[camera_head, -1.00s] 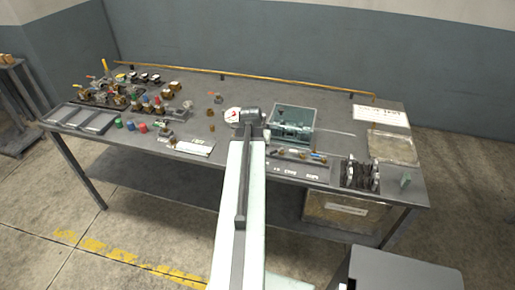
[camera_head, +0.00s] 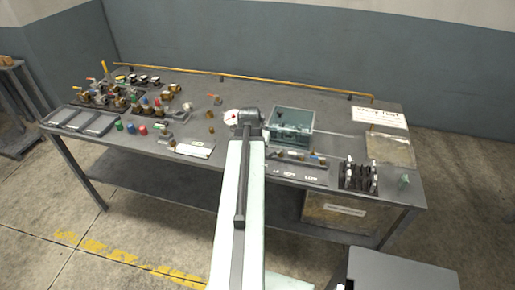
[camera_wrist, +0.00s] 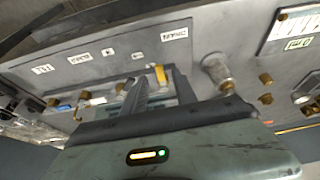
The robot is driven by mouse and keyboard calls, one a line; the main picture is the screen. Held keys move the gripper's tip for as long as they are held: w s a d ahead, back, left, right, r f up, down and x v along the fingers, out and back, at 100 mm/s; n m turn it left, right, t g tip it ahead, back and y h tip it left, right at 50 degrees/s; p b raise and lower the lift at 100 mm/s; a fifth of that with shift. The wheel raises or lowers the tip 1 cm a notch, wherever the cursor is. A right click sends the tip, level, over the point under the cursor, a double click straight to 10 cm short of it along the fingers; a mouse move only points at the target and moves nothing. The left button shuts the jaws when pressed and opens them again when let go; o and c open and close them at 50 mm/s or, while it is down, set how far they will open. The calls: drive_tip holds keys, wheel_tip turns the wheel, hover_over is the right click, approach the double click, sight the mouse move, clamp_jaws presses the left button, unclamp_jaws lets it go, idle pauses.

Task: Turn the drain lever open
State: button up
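A dark valve strip (camera_head: 310,171) with small coloured levers and white labels lies along the front of the bench, right of my arm. In the wrist view it shows as a grey labelled plate (camera_wrist: 110,60). The labels appear inverted and too small to read, so I cannot tell which lever is the drain lever. A yellow lever (camera_wrist: 160,73) stands at my gripper's tips. My gripper (camera_wrist: 156,85) has its two dark fingers apart, with a gap between them around the yellow lever. I cannot tell whether they touch it. In the head view the fingers are hidden behind my arm.
A grey-green open box (camera_head: 291,122) stands behind the strip. A black rack (camera_head: 358,176) is to its right. Several valves and coloured caps fill the left of the bench (camera_head: 190,90). A brass fitting (camera_wrist: 217,72) stands right of my fingers.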

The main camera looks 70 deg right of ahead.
drive_tip(key=p+v, duration=0.4)
drive_tip(key=v, duration=0.2)
drive_tip(key=shift+w, duration=0.1)
